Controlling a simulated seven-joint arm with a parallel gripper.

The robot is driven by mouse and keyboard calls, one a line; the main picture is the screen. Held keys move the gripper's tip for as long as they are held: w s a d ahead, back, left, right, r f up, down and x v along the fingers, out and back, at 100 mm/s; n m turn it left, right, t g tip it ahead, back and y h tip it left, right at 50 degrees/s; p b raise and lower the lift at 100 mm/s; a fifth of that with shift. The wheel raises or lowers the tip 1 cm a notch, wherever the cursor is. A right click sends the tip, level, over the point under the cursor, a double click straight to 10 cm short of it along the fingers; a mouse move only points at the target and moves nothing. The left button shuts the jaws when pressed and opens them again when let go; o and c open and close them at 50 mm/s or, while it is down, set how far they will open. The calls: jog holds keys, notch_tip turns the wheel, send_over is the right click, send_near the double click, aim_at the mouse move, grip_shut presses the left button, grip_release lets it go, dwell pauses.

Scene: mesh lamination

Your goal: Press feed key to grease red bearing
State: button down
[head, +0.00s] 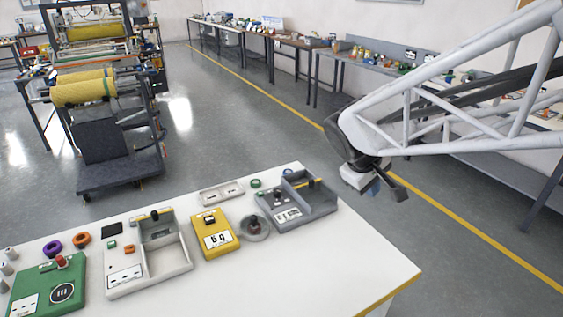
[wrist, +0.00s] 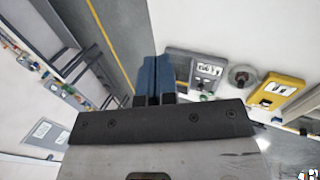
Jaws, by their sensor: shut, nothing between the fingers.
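My gripper (head: 373,188) is shut and empty, held in the air to the right of the grey machine; its blue fingers (wrist: 154,78) are together in the wrist view. The grey machine (head: 288,213), with small light keys on its panel, stands at the table's far right; it also shows in the wrist view (wrist: 207,70). A yellow unit (head: 214,233) with a black switch and white label stands left of it. A green unit (head: 45,290) with a red knob (head: 61,262) is at the near left. I cannot tell which key is the feed key or which part is the red bearing.
The white table (head: 330,275) is clear at its front right. A round grey dish (head: 262,236) with a dark knob sits beside the yellow unit. A beige tray unit (head: 150,270), purple ring (head: 52,248) and orange ring (head: 82,240) are further left.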

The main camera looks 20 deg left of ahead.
jog(key=w+a+f+n+t, duration=0.1)
jog(key=w+a+f+n, duration=0.15)
jog(key=a, duration=0.35)
jog(key=w+a+f+n+t, duration=0.1)
jog(key=w+a+n, duration=0.1)
jog(key=w+a, duration=0.3)
jog(key=n+t+y, duration=0.2)
jog(key=n+t, duration=0.1)
jog(key=n, duration=0.8)
send_over(210, 219)
notch_tip(210, 219, down, 14)
jog(key=shift+f, duration=0.15)
jog(key=shift+s+f, duration=0.1)
jog(key=shift+f, duration=4.3)
